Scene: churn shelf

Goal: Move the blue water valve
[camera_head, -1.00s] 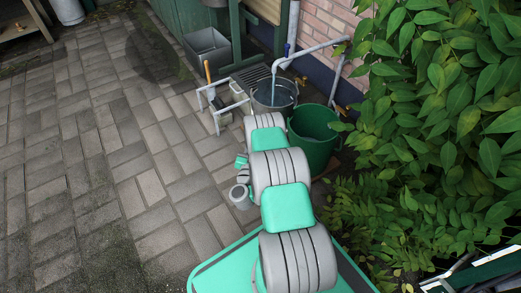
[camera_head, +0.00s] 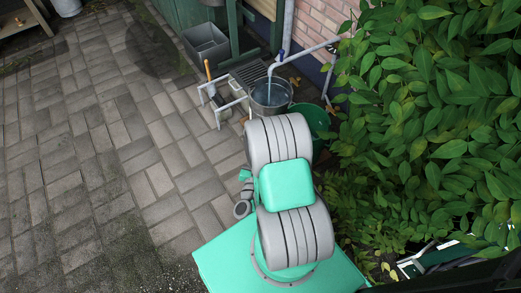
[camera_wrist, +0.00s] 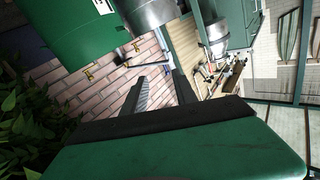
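The blue water valve (camera_head: 282,55) is a small blue handle on top of the grey tap pipe (camera_head: 306,53), in front of the brick wall in the head view. A bluish stream of water runs from the spout into a metal bucket (camera_head: 271,97) below. My gripper (camera_wrist: 160,88) shows in the wrist view as two dark fingers set apart with nothing seen between them. It is hidden behind my arm in the head view.
A green tub (camera_head: 316,120) stands right of the bucket, partly behind my arm. A white pipe frame (camera_head: 222,100) and a grey crate (camera_head: 206,47) stand to the left. Leafy bushes (camera_head: 430,110) fill the right side. The brick paving (camera_head: 95,150) at left is clear.

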